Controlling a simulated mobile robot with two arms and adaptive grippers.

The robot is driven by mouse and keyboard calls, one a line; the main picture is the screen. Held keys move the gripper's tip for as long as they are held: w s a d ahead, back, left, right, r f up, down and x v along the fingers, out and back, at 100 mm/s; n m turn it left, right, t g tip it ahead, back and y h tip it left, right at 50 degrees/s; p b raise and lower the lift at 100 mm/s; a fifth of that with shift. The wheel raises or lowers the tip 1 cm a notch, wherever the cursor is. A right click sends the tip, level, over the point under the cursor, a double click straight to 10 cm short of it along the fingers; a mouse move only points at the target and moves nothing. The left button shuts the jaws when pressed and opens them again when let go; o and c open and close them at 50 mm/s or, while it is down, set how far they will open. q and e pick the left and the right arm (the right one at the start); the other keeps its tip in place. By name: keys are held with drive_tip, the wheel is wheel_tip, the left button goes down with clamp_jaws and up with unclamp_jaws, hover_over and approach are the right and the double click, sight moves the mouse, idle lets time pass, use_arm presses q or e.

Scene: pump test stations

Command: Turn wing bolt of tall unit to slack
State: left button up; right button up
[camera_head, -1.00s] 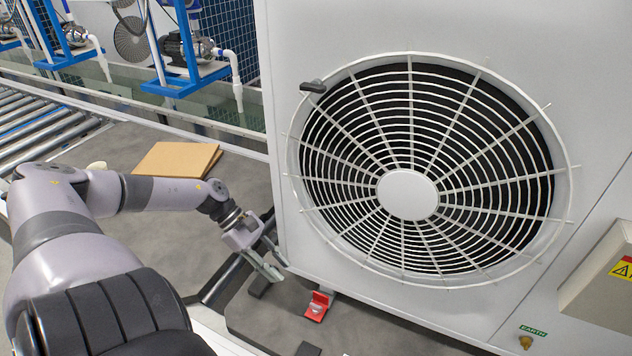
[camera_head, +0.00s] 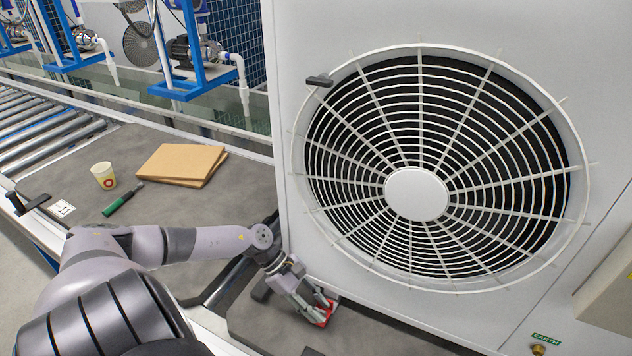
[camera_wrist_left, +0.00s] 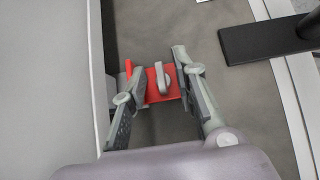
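The tall unit is a large pale grey cabinet (camera_head: 290,150) with a round fan grille. At its lower left foot is a red bracket (camera_head: 325,317), partly hidden by my left gripper (camera_head: 318,308) in the head view. In the left wrist view the red bracket (camera_wrist_left: 152,93) carries a grey wing bolt (camera_wrist_left: 162,78), its wing running roughly up and down the picture. My left gripper (camera_wrist_left: 155,72) is open, with one finger on each side of the bolt and gaps visible between. My right gripper is not in view.
A black handle (camera_head: 320,80) sticks out beside the grille. Brown boards (camera_head: 181,163), a paper cup (camera_head: 103,175) and a green-handled tool (camera_head: 122,200) lie left on the grey mat. A dark bar (camera_wrist_left: 262,40) shows right in the wrist view. The cabinet wall is close beside the gripper.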

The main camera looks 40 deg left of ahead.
use_arm(q)
drive_tip(key=shift+c, duration=0.2)
clamp_jaws()
idle(0.3)
